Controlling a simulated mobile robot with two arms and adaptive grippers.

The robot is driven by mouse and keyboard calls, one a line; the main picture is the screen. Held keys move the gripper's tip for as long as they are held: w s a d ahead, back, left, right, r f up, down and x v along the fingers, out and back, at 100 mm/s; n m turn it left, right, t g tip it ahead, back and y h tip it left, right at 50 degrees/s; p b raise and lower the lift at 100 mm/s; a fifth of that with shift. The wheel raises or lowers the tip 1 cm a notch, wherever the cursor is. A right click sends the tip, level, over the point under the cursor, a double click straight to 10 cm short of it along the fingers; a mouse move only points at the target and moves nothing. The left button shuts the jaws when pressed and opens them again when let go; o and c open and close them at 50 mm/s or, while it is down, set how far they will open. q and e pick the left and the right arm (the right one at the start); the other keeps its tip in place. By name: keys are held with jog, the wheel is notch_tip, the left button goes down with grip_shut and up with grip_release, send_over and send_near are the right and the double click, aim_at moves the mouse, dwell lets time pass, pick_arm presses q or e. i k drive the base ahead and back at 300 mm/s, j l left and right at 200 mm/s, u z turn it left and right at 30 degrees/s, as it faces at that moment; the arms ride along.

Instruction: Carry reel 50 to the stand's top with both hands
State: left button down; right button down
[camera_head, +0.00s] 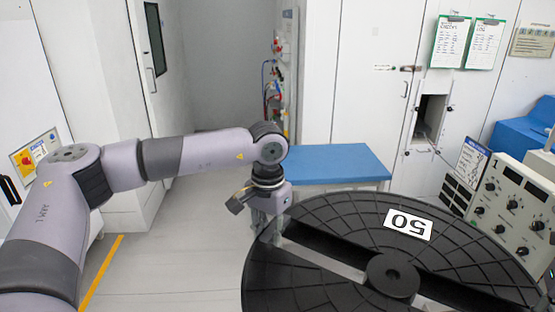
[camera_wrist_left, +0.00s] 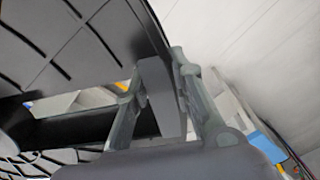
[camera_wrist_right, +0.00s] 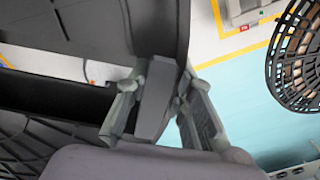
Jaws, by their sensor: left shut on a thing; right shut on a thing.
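Reel 50 is a large black reel (camera_head: 340,225) with a white label reading 50, upside down in the head view. It fills the lower right of that view, its flat face up and its hub (camera_head: 392,276) near the bottom. My left gripper (camera_head: 268,228) is at the reel's left rim. In the left wrist view its fingers (camera_wrist_left: 160,95) are shut on a grey block-like part at the reel's edge. In the right wrist view my right gripper (camera_wrist_right: 156,100) is shut on a similar grey part at the reel's edge. The right gripper is hidden in the head view. I cannot identify the stand's top.
A blue-topped table (camera_head: 335,162) stands behind the reel. A control panel with knobs (camera_head: 512,205) is close to the reel's right side. Another black reel (camera_wrist_right: 300,58) shows in the right wrist view. Open floor (camera_head: 190,230) lies left of the reel.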

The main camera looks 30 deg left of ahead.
aim_at(326, 160)
jog(key=i+u, duration=0.1)
jog(key=u, duration=1.05)
jog(key=i+l, duration=1.3)
jog(key=i, duration=0.2)
jog(key=i+l+u, duration=0.1)
jog(key=i+l, duration=1.15)
jog(key=i, duration=0.2)
